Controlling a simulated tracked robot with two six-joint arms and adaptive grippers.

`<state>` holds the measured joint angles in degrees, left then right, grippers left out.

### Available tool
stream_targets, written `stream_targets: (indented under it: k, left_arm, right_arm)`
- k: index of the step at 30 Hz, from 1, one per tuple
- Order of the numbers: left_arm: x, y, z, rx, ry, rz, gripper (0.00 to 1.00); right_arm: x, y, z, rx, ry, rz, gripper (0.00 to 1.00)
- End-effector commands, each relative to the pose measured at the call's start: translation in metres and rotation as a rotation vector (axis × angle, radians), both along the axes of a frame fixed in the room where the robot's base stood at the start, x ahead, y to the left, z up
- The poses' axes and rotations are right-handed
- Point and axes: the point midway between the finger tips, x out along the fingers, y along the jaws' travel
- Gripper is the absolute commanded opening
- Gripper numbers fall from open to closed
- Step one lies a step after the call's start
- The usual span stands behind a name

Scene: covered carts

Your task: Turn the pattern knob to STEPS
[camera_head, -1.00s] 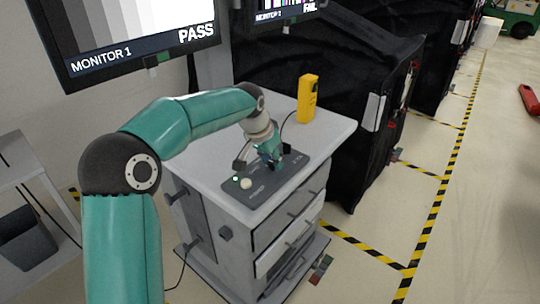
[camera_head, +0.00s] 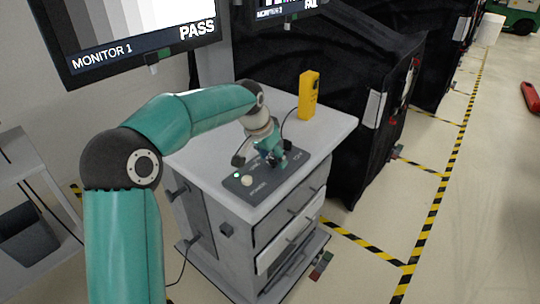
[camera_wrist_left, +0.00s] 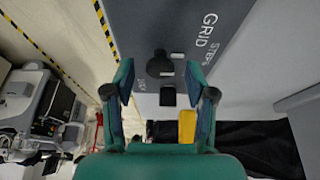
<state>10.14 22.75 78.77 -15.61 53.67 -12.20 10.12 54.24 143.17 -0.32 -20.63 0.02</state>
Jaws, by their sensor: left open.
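The dark grey control panel (camera_head: 268,187) lies on top of the grey drawer cart. In the left wrist view, the panel (camera_wrist_left: 180,20) carries the words GRID and STEPS beside a dark round knob (camera_wrist_left: 159,65). Light marks show at the knob's right side; which one is its pointer I cannot tell. My left gripper (camera_head: 262,162) is over the panel and hides the knob in the head view. In the left wrist view, the left gripper (camera_wrist_left: 160,82) is open, with its fingers on either side of the knob and apparently apart from it. My right gripper is not in view.
A cream button (camera_head: 246,181) and a green light sit at the panel's near left end. A yellow handheld device (camera_head: 308,96) stands at the cart's back. Black-covered carts are behind and right. Monitor 1 (camera_head: 130,40) hangs at the upper left. Striped floor tape runs at right.

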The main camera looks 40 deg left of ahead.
Motion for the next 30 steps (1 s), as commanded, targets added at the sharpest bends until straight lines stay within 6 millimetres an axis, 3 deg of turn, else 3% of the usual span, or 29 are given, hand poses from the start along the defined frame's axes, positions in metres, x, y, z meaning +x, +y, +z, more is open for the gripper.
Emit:
stream_targets:
  k: [8,21,30]
  left_arm:
    - [-0.007,0.001,0.021,0.000,-0.005,0.001,0.56]
    - [-0.038,0.003,0.096,0.001,-0.003,-0.001,0.56]
    - [-0.045,0.003,0.110,0.000,0.002,0.000,0.56]
  right_arm:
    - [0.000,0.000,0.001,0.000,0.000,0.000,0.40]
    - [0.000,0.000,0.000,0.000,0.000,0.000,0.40]
    - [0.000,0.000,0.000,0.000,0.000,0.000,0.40]
